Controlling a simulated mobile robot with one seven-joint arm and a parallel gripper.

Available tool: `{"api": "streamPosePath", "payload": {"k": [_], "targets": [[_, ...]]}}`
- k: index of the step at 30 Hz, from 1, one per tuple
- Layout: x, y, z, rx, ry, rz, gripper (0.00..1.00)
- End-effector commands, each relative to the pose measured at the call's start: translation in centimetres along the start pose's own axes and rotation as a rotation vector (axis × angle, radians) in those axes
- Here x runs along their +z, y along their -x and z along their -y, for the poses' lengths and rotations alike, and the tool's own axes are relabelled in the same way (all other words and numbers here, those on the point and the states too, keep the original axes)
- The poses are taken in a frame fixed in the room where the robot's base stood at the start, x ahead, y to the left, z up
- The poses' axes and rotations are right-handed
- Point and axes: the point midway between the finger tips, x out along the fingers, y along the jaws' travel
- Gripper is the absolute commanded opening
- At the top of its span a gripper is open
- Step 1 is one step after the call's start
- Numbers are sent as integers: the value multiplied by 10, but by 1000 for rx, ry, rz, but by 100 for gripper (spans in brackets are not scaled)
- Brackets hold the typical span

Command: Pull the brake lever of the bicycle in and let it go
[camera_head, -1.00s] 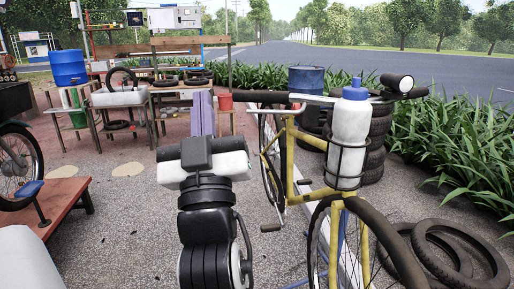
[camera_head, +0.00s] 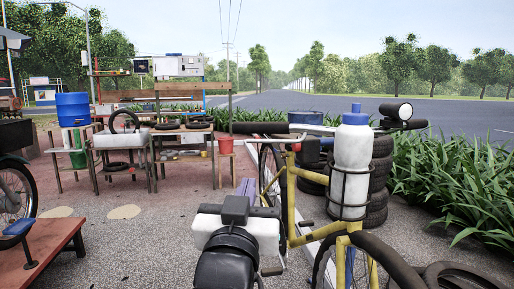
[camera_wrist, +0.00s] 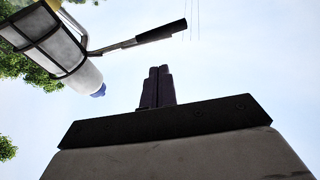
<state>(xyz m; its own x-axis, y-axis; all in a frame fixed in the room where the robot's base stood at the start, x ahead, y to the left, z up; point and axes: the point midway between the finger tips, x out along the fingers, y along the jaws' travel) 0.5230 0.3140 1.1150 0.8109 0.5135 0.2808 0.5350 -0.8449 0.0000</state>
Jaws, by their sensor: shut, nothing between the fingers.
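The yellow bicycle (camera_head: 291,200) stands right of my gripper in the head view. Its silver handlebar (camera_head: 318,129) ends in a black grip (camera_head: 262,128) at left. I cannot make out the brake lever clearly. My gripper (camera_head: 245,186) is low in the head view, left of the frame and below the left grip, apart from the handlebar. In the wrist view, its dark fingers (camera_wrist: 157,87) are together and empty against the sky. The handlebar with one black grip (camera_wrist: 161,33) shows above the fingers there, not touching them.
A white bottle (camera_head: 352,160) in a wire cage is at the bicycle's front; a headlight (camera_head: 397,112) is on the bar. Stacked tyres (camera_head: 378,170) and plants stand right. A red bench (camera_head: 42,250) is at left, workbenches behind. Paving between is mostly clear.

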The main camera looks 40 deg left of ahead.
Motion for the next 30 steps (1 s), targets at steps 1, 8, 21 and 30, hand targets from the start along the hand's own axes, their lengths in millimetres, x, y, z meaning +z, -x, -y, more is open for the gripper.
{"api": "streamPosePath", "payload": {"k": [1, 8, 21, 30], "targets": [[-4, -5, 0, 1, 2, 4, 0], [-5, -20, 0, 0, 3, 6, 0], [-5, -39, 0, 6, 0, 5, 0], [-5, -46, 0, 5, 0, 5, 0]]}}
